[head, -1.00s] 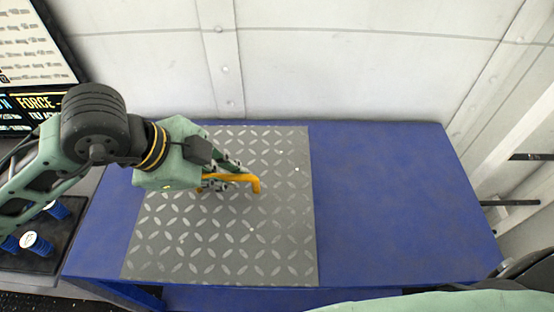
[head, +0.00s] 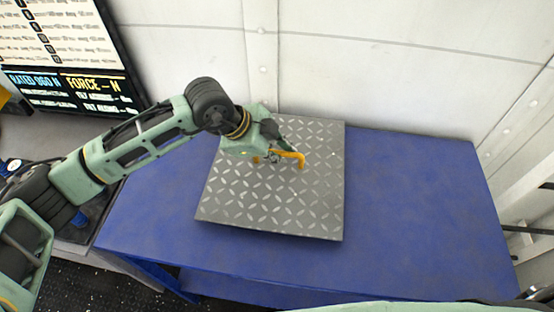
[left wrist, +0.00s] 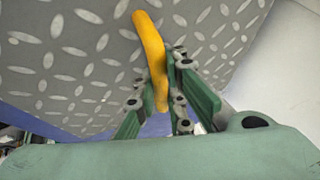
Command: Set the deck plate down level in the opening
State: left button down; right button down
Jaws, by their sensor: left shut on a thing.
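The deck plate (head: 290,205) is a grey square with a raised diamond tread. It shows over the blue table in the head view, with its front edge visible and a dark band under it. It also fills the upper left of the left wrist view (left wrist: 70,60). My left gripper (head: 280,155) is shut on the plate's yellow handle (head: 300,160), which also shows between the fingers in the left wrist view (left wrist: 150,50). The plate looks slightly tilted; its exact height above the table is unclear. No opening shows. My right gripper is out of view.
The blue table (head: 420,220) is bare to the right of the plate and in front of it. A pale riveted wall (head: 380,70) stands close behind. A screen (head: 70,60) with text, including "FORCE", is at the upper left. Blue-sided items (head: 95,210) sit low at the left.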

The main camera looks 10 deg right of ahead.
pick_arm(q)
jog(key=shift+f+p, duration=0.35)
jog(key=shift+f, duration=1.2)
jog(key=c, duration=1.8)
grip_release()
jog(key=shift+f, duration=0.15)
